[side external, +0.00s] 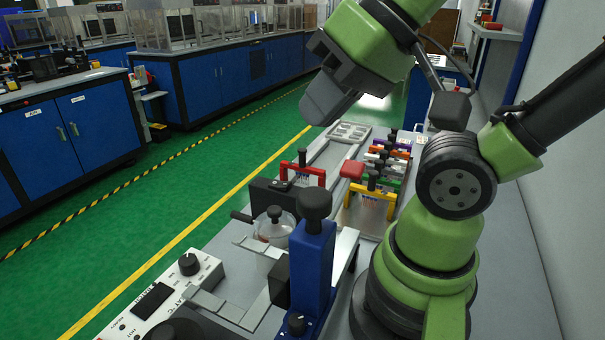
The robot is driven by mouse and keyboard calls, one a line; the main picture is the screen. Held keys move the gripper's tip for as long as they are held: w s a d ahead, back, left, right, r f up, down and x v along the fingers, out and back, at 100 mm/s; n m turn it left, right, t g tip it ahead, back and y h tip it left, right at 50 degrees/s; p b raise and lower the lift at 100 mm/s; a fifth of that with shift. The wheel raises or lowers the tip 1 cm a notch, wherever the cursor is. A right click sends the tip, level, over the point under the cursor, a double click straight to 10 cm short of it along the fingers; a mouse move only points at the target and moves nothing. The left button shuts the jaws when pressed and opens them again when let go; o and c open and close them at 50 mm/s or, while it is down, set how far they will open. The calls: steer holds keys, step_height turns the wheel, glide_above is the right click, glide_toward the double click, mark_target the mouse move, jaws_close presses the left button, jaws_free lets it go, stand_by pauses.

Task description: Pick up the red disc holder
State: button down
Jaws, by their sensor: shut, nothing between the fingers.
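A red bracket-shaped holder (316,173) with a black knob on top stands on the bench near the middle of the side external view, apart from a row of similar holders; I take it as the red disc holder. Its lower part is partly hidden by a black block in front. My gripper (322,108) hangs from the green arm, up and slightly right of the red holder in the picture. It is well clear of the holder. It is shut and empty.
Holders in yellow (375,191), green (386,181), orange (390,153) and purple (396,142) stand in a row to the right. A red block (352,170) sits between. A blue device (312,265) and a white control box (165,297) stand in front.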

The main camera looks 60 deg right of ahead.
steer(key=c, duration=0.9)
jaws_free()
steer(key=shift+w, duration=0.1)
